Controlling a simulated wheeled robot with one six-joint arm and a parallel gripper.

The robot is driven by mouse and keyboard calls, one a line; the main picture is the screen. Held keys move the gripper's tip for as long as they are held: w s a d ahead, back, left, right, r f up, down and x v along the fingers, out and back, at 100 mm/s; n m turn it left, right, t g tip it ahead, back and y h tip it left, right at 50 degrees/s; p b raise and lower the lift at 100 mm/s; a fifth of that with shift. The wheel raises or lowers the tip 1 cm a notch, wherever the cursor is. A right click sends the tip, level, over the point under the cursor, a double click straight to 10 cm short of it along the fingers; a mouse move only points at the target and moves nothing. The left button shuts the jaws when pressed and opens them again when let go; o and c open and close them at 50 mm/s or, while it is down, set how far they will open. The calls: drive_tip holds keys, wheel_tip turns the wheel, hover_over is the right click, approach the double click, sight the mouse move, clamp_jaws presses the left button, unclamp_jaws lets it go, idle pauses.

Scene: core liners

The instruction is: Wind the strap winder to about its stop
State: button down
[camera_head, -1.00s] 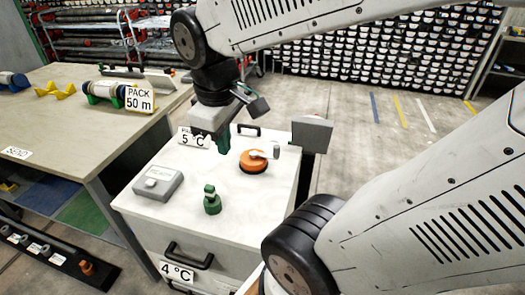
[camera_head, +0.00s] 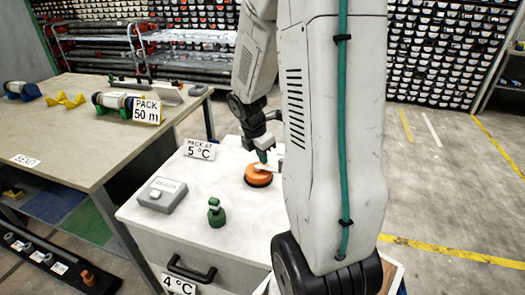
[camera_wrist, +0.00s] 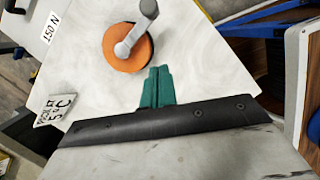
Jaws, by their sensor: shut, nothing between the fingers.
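The strap winder is an orange disc (camera_head: 256,180) with a grey crank arm on top, on the white cabinet top. In the wrist view the orange disc (camera_wrist: 113,58) lies just ahead of my fingers, and its crank arm (camera_wrist: 133,35) runs from the centre to a round knob (camera_wrist: 148,8) at the top edge. My gripper (camera_head: 263,157) has green fingers, shut and empty, above the winder's far side in the head view. In the wrist view the fingertips (camera_wrist: 158,69) are beside the disc, near its lower right rim. I cannot tell whether they touch. My arm hides the area right of the winder.
A grey box (camera_head: 163,195) and a small green fixture (camera_head: 216,213) stand on the cabinet top (camera_head: 190,232). A "PACK AT 5 °C" sign (camera_head: 199,149) is at its back left. A beige bench (camera_head: 70,143) with core liners stands left. Floor is clear at right.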

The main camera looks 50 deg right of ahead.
sight(279, 168)
drive_tip(key=s+d+f, duration=0.1)
drive_tip(key=d+f, duration=0.4)
drive_tip(key=shift+f, duration=0.2)
drive_tip(key=shift+d, duration=0.1)
drive_tip(key=shift+s+d, duration=0.1)
drive_tip(key=shift+d, duration=0.5)
